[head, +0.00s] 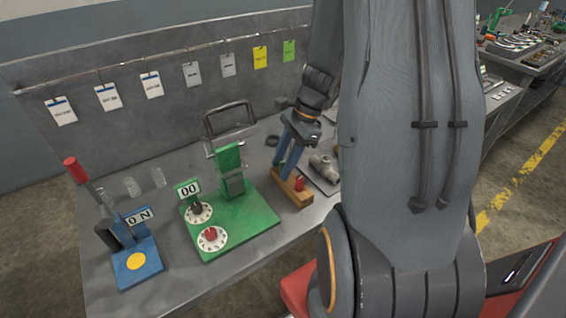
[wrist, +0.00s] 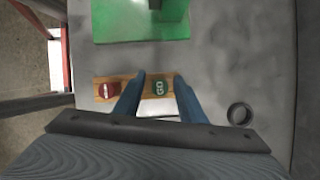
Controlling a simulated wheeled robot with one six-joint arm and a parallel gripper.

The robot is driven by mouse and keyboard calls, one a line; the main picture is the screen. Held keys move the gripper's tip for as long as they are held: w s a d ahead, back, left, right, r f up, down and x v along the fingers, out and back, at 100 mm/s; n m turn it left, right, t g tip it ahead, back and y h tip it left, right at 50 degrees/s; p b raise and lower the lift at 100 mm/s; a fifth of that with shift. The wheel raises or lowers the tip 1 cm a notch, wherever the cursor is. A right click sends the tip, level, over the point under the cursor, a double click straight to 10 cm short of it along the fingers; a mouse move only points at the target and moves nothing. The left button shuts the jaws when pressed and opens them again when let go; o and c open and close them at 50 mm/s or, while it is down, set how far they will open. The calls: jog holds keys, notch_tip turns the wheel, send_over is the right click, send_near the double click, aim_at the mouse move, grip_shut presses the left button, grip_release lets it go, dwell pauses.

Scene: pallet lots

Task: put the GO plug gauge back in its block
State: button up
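The wooden block (head: 296,199) stands on the grey bench, right of the green fixture; it also shows in the wrist view (wrist: 133,90). The green-capped GO plug gauge (wrist: 160,87) is upright at one end of the block, and its cap looks about as large as the red one. The red-capped gauge (wrist: 107,90) stands at the other end (head: 299,184). My gripper (wrist: 159,76) points down over the GO end, its blue fingers on either side of the green cap with gaps showing. It is open. The gauge's lower part is hidden.
A green fixture (head: 245,219) with dials and a blue stand (head: 138,268) with a yellow disc are to the left. A dark ring (wrist: 240,114) lies near the block. Tags hang along the back panel.

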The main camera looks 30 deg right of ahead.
jog(key=shift+r, duration=0.3)
jog(key=v, duration=1.2)
jog(key=shift+r+b, duration=0.35)
jog(key=shift+b, duration=0.1)
jog(key=shift+a, duration=0.15)
